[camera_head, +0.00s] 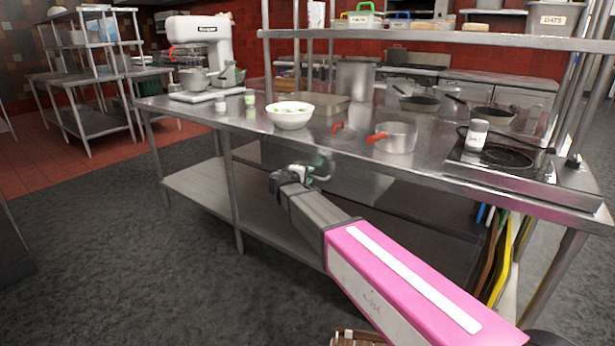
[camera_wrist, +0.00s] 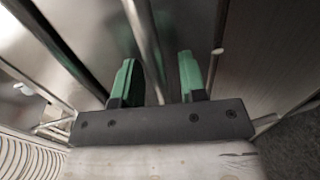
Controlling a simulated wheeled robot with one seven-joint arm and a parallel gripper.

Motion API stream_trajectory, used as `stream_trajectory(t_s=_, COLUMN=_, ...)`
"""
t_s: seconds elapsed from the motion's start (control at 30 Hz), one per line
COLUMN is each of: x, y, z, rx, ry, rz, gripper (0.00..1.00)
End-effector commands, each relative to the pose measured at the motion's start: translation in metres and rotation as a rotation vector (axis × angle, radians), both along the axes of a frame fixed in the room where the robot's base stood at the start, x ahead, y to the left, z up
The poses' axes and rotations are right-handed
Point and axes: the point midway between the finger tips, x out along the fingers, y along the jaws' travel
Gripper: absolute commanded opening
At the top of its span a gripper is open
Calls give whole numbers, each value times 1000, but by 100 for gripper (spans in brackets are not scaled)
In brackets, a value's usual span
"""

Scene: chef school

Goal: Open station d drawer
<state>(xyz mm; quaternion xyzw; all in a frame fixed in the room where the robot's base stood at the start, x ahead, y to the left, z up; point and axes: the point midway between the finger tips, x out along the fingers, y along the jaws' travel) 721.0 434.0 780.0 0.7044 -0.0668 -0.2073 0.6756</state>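The station drawer seems to be the grey metal box (camera_head: 355,184) under the steel worktop in the head view, partly behind my arm. I cannot tell how far it stands out. My gripper (camera_head: 318,170) is at its front, just below the worktop's front edge. In the wrist view my gripper's two green fingers (camera_wrist: 158,80) are apart. A thin metal bar (camera_wrist: 143,35), which looks like the drawer handle, runs between them. It passes nearer the left finger, with a gap to the right finger. The fingers do not visibly clamp it.
The worktop (camera_head: 250,124) holds a white bowl (camera_head: 290,115), a red-handled pot (camera_head: 396,137), a white shaker (camera_head: 477,134) and a mixer (camera_head: 205,45). A lower shelf (camera_head: 205,187) and table legs stand below. Cutting boards (camera_head: 497,255) are at the right. The grey floor (camera_head: 110,255) at left is clear.

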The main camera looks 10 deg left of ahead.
Motion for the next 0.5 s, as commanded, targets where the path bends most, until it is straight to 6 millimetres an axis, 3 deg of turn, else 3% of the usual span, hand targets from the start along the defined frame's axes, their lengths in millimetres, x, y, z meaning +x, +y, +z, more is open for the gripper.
stream_trajectory(t_s=0.03, x=0, y=0, z=0, rx=0, ry=0, rz=0, gripper=23)
stream_trajectory(t_s=0.1, x=0, y=0, z=0, rx=0, ry=0, rz=0, gripper=0)
stream_trajectory(t_s=0.33, x=-2, y=0, z=0, rx=0, ry=0, rz=0, gripper=0)
stream_trajectory(t_s=0.5, x=-14, y=5, z=0, rx=0, ry=1, rz=0, gripper=0)
